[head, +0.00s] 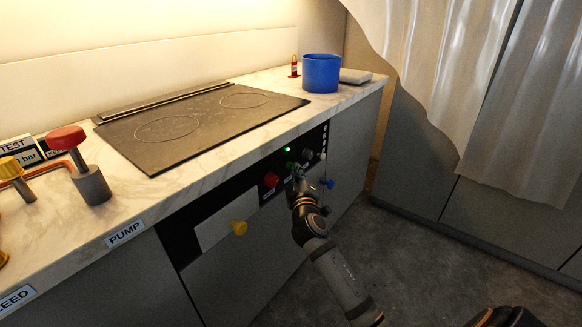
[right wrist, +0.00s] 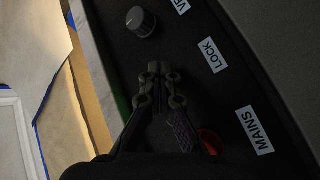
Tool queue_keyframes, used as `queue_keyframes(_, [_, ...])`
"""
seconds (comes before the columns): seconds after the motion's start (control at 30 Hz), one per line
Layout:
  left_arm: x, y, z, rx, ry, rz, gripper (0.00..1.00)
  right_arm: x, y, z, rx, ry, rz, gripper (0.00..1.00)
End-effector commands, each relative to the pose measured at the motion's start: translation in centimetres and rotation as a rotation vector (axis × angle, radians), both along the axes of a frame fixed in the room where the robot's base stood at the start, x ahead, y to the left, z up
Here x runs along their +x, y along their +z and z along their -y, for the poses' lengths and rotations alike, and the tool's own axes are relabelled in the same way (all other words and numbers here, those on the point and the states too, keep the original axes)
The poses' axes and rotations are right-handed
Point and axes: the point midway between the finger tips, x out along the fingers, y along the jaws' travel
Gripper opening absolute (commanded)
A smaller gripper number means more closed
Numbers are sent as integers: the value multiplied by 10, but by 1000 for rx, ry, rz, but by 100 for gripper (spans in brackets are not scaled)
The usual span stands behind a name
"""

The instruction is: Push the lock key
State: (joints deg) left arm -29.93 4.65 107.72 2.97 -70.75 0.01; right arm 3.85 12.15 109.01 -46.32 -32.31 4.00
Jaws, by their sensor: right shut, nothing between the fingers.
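In the right wrist view, a white LOCK label (right wrist: 211,55) is on the dark control panel (right wrist: 262,78). My right gripper (right wrist: 158,72) is shut and empty, its fingertips over the panel beside that label. The lock key itself cannot be made out; the fingers cover the panel there, and whether they touch it cannot be told. In the head view, my right gripper (head: 297,173) is at the panel on the cabinet front, below a lit green light (head: 287,149). My left gripper is not in view.
A dark grey knob (right wrist: 141,22) lies just beyond the fingertips. A MAINS label (right wrist: 254,131) and a partly hidden red knob (right wrist: 211,142) are nearby. A yellow knob (head: 239,227) and a blue knob (head: 329,184) stick out from the front. The counter holds a blue pot (head: 321,74).

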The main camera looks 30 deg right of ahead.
Motion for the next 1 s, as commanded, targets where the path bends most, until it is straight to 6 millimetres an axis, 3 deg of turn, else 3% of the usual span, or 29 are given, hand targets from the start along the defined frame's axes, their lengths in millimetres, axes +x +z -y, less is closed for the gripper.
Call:
queue_keyframes(0.27, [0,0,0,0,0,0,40,-3,2,0,-2,5,5,0])
queue_keyframes(0.7, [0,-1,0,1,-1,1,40,-49,0,20,-6,2,0,0])
queue_keyframes(1.0, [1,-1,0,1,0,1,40,-57,0,23,0,1,1,0])
